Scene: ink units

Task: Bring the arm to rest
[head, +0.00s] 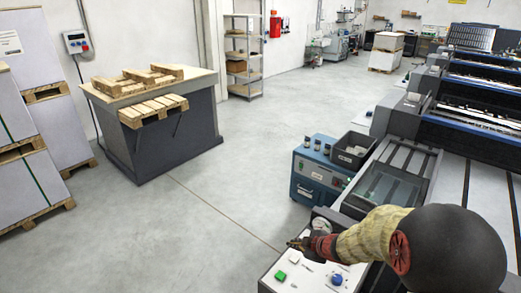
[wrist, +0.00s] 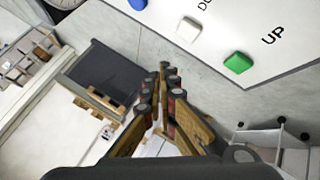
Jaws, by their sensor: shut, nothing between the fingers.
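My gripper (head: 296,243) is at the end of my arm, at the lower right of the head view, over the pale control panel (head: 312,284). In the wrist view its two fingers (wrist: 164,70) meet at the tips, with nothing between them. The panel fills the top of the wrist view. It carries a green button (wrist: 238,63) beside the word UP, a white button (wrist: 189,30) and a blue button (wrist: 138,4). The fingertips appear apart from the buttons. In the head view the green button (head: 280,276) and the blue button (head: 336,279) also show.
A blue box unit (head: 318,180) with small jars and a grey bin (head: 353,150) stands behind the panel. Printing machines (head: 470,130) line the right. A dark table (head: 165,145) with wooden pallets stands at left, beside wrapped stacks (head: 25,130). The floor between is clear.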

